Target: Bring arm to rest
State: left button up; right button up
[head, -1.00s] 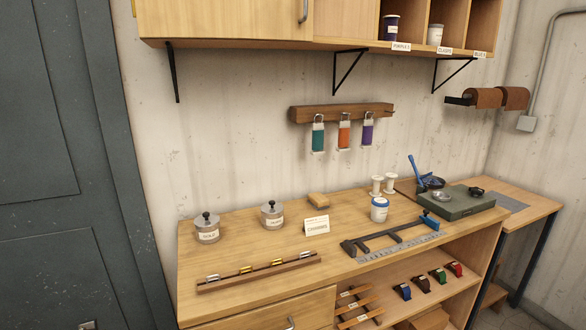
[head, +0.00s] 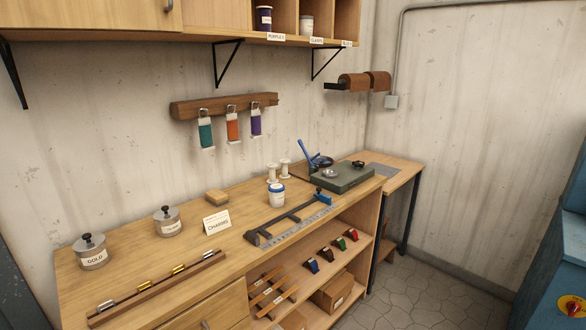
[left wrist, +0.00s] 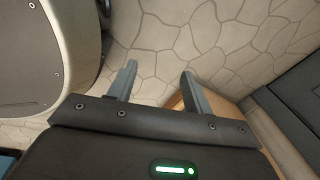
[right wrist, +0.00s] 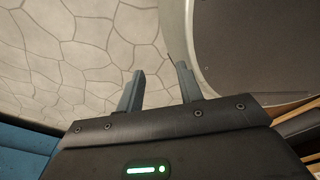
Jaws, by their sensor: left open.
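My left gripper (left wrist: 158,82) shows in the left wrist view with its two fingers apart and nothing between them, over the tiled floor. My right gripper (right wrist: 158,82) shows in the right wrist view with its fingers apart and no object visible between them, also over floor. A thin dark line shows by its right fingertip; I cannot tell what it is. Neither arm appears in the head view.
Floor (head: 410,300) is clear at right, beside a blue machine (head: 558,268).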

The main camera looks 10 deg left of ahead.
pick_arm(q)
jog(key=d+h, duration=0.1)
jog(key=d, duration=1)
jog(key=a+f+b, duration=0.1)
jog(key=f+b, duration=0.1)
jog(key=f, duration=0.1)
jog(key=a+f+b, duration=0.1)
jog(key=b, duration=0.1)
jog(key=shift+w+a+f, duration=0.1)
jog(key=shift+a+f, duration=0.2)
